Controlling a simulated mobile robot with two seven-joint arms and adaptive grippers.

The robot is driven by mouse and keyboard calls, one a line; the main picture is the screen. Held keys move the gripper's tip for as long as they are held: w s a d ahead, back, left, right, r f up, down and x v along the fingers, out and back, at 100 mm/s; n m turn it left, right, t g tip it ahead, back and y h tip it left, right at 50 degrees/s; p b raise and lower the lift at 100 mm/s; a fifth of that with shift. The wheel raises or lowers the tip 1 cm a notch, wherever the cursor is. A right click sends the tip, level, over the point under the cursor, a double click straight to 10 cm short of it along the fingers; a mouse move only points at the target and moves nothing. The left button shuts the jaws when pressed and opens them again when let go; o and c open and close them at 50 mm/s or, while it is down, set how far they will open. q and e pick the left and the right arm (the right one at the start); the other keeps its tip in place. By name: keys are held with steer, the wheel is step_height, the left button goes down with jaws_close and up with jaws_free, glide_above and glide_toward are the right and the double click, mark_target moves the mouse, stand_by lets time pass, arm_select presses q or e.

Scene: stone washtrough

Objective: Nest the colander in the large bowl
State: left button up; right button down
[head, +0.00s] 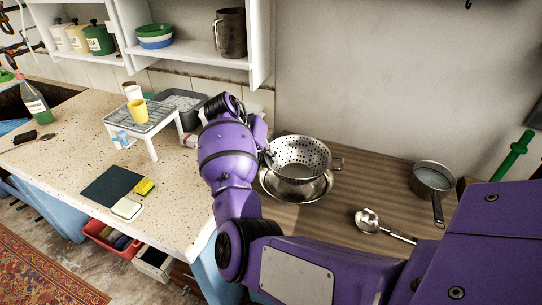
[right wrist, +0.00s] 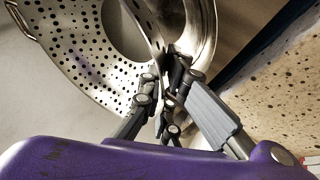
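The colander (head: 302,150) is steel with round holes and two side handles. In the head view it is over the large bowl (head: 298,191), a shiny steel bowl on the wooden worktop, and its lower part overlaps the bowl's opening. I cannot tell whether they touch. My right gripper (head: 266,152) is at the colander's left rim, partly hidden by my arm. In the right wrist view the fingers (right wrist: 166,84) are closed about the rim of the colander (right wrist: 75,52), with the bowl (right wrist: 207,28) behind it. My left gripper is not in view.
A saucepan (head: 433,179) and a ladle (head: 370,222) stand and lie to the right on the wood. A white rack (head: 148,121) with a yellow cup (head: 138,109) and a grey basin (head: 184,103) are left of my arm. Shelves (head: 190,52) hang above.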

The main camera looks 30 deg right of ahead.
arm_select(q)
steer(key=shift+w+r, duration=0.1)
arm_select(e)
steer(key=shift+f, duration=0.3)
stand_by(0.4)
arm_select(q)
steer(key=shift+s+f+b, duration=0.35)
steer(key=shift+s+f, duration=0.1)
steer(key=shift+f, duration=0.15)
arm_select(e)
steer(key=shift+f, duration=1.5)
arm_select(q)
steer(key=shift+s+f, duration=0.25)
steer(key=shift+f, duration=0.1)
arm_select(e)
steer(key=shift+f, duration=0.85)
steer(key=c, duration=1.9)
jaws_free()
steer(key=shift+o, duration=0.2)
steer(key=o, duration=0.4)
steer(key=shift+a, duration=0.1)
